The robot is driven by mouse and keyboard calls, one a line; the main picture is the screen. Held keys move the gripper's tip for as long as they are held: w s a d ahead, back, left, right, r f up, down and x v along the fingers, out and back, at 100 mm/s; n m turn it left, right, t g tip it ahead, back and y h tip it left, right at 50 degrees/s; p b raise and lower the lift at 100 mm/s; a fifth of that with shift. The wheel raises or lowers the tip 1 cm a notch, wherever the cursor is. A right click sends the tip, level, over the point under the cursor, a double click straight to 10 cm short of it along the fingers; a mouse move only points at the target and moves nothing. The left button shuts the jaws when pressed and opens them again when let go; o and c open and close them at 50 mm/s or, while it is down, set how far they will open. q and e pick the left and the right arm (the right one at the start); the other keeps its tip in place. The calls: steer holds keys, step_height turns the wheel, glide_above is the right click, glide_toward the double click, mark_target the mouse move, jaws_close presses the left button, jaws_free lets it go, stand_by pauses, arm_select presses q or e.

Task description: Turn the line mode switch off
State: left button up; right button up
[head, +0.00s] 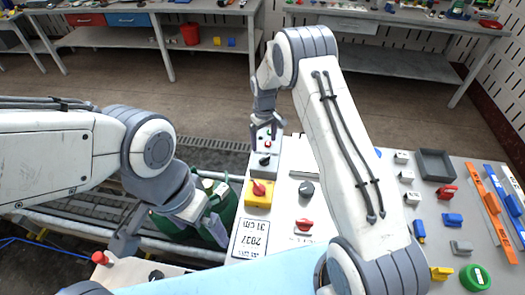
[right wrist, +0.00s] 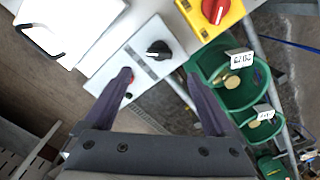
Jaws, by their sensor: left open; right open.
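A grey switch box with a black rotary knob (head: 264,160) stands at the left edge of the white table. In the right wrist view the black knob (right wrist: 158,50) lies just beyond my fingertips, with a small red part (right wrist: 128,84) partly hidden by the left finger. My right gripper (head: 267,138) is open and empty above this box, and its fingers (right wrist: 158,78) show apart. A yellow box with a red rotary switch (head: 258,190) stands beside it. No readable label shows which is the line mode switch. My left gripper (head: 168,236) is open at lower left.
Another black knob (head: 306,189) and a red knob (head: 304,225) sit on the white table, near a printed sign (head: 250,240). Green bins (right wrist: 245,92) stand beside the boxes. A grey tray (head: 436,165) and small colored parts lie at right. My right arm hides the table's middle.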

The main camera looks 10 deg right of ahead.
mark_target(264, 158)
step_height(264, 158, down, 8)
steer(key=p, duration=0.3)
steer(key=shift+d, duration=0.15)
steer(key=shift+f, duration=0.55)
steer(key=c, duration=1.4)
